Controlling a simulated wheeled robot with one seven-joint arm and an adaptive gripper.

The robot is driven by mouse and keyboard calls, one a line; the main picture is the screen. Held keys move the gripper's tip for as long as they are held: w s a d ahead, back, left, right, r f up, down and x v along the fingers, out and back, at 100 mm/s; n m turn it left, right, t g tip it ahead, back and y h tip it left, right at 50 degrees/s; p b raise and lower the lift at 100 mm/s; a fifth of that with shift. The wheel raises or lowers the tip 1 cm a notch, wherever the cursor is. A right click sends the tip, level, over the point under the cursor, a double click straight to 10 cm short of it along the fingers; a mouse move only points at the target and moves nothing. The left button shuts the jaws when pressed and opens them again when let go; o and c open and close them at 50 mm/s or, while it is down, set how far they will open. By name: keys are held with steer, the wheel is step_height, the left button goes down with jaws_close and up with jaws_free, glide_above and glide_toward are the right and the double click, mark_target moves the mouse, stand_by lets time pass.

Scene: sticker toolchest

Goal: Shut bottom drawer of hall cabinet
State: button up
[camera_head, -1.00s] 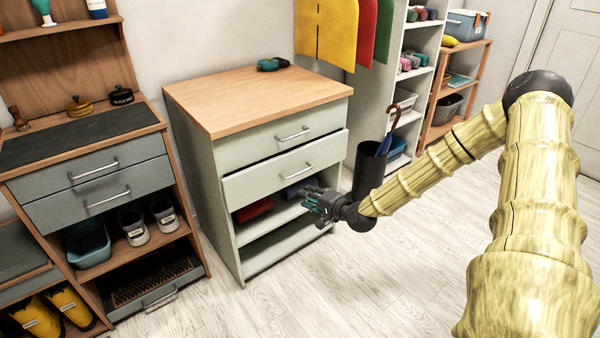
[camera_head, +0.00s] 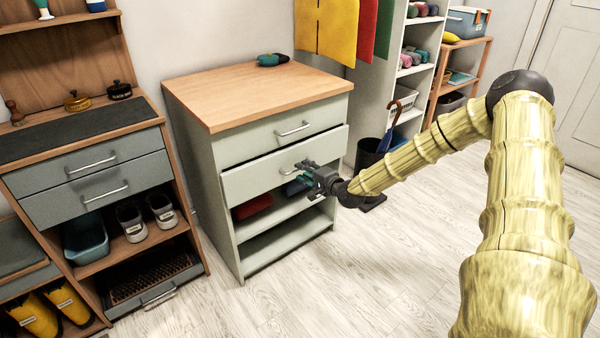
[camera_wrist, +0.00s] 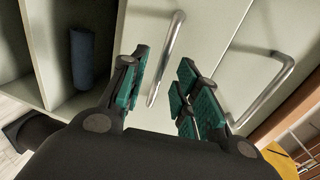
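The pale green hall cabinet (camera_head: 226,200) with a wooden top stands in the middle of the head view. Its bottom drawer (camera_head: 248,180) juts out a little past the front, while the top drawer (camera_head: 262,138) looks flush. My gripper (camera_head: 302,173) is open at the right part of the bottom drawer's front, by its bar handle. In the wrist view the handle (camera_wrist: 166,55) lies between the spread green-padded fingers (camera_wrist: 165,85). I cannot tell whether they touch it. My gripper partly hides the handle in the head view.
Open shelves below the drawers hold a red roll (camera_head: 254,206) and a blue one (camera_head: 296,187). A dark umbrella stand (camera_head: 368,153) is just right of the cabinet. A grey-drawered workbench (camera_head: 95,190) stands left. The floor in front is clear.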

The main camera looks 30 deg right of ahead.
steer(key=shift+x, duration=1.55)
jaws_close()
